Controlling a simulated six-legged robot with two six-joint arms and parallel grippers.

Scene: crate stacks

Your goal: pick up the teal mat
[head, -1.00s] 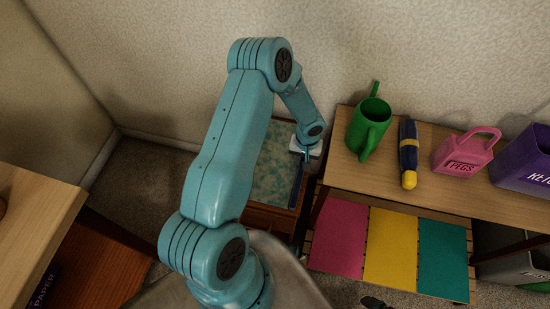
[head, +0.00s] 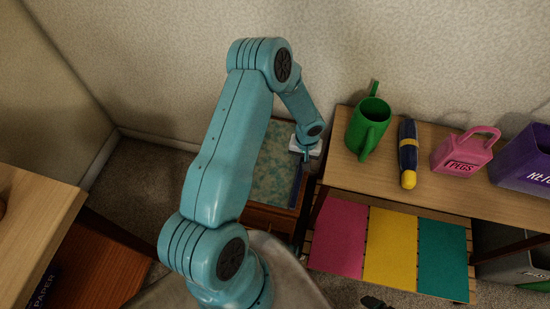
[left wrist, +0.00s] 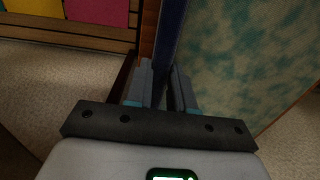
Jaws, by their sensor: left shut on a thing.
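A flat teal mat (head: 443,258) lies on the low slatted shelf at the right in the head view, beside a yellow mat (head: 391,247) and a pink mat (head: 339,238). My left gripper (head: 306,157) is away to their left, over a wooden box. In the left wrist view my left gripper (left wrist: 160,85) is shut on a thin dark blue strip (left wrist: 172,25) that stands on edge. A mottled teal and cream surface (left wrist: 245,60) is beside the strip; it also shows in the head view (head: 270,165). My right gripper is not seen.
The wooden bench (head: 460,193) above the shelf carries a green watering can (head: 368,125), a blue and yellow tool (head: 408,153), a pink pegs basket (head: 463,152) and a purple container (head: 525,160). The wooden box (head: 268,217) stands left of the bench. Bare carpet lies further left.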

